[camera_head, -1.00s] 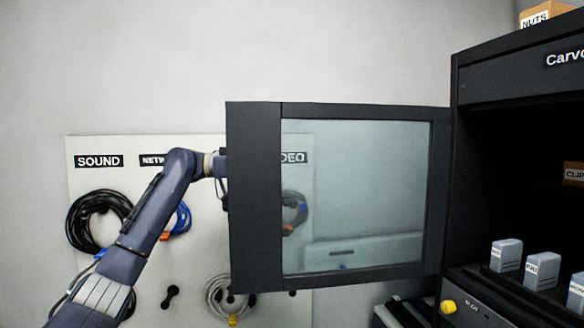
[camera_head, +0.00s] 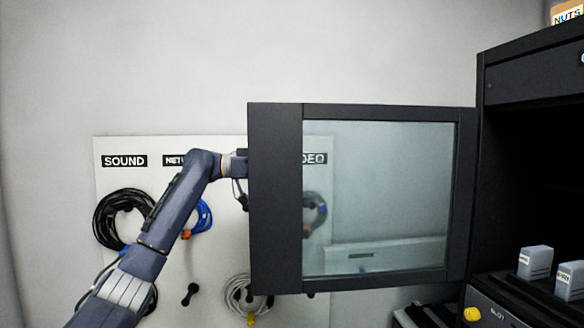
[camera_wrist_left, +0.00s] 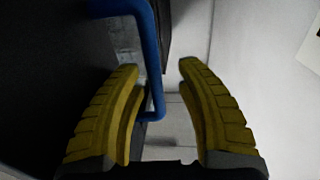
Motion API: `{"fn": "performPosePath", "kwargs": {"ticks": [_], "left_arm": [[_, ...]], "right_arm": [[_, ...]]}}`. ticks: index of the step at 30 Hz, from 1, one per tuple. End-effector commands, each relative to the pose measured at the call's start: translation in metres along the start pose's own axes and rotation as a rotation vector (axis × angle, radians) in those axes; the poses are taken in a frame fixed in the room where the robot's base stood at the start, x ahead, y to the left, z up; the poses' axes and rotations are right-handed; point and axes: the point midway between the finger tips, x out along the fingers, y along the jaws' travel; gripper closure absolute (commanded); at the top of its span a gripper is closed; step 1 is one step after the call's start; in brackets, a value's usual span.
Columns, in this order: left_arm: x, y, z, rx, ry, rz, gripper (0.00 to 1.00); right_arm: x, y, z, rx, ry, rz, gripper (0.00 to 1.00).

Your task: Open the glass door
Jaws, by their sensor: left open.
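The glass door (camera_head: 376,198) has a dark frame and stands swung out to the left of the black cabinet (camera_head: 530,100), hinged at the cabinet's left edge. My left arm reaches up from the lower left, and its wrist goes behind the door's wide left edge, so the gripper is hidden in the head view. In the left wrist view, my left gripper (camera_wrist_left: 158,82) is open, with yellow padded fingers. A blue bar handle (camera_wrist_left: 152,60) runs by the left finger, its lower bend between the fingers. I cannot tell whether they touch. My right gripper is not in view.
Behind the arm is a white board (camera_head: 120,290) with a SOUND label and hanging coiled cables (camera_head: 122,218). Small grey boxes (camera_head: 534,262) stand inside the cabinet's open front. A yellow knob (camera_head: 472,314) sits below.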

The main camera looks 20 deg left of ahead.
Motion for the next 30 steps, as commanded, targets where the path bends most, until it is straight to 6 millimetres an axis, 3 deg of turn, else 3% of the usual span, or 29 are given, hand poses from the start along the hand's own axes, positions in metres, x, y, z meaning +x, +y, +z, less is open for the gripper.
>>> {"fn": "performPosePath", "kwargs": {"ticks": [12, 18, 30], "left_arm": [[-0.071, -0.001, 0.0, -0.001, 0.001, -0.005, 0.64], [-0.097, -0.001, 0.0, -0.001, 0.001, -0.004, 0.64], [-0.113, 0.0, 0.0, -0.001, 0.001, -0.002, 0.64]], "right_arm": [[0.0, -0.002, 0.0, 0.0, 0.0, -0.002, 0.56], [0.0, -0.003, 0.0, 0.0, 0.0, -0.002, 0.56], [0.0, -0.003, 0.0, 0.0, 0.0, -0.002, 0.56]]}}
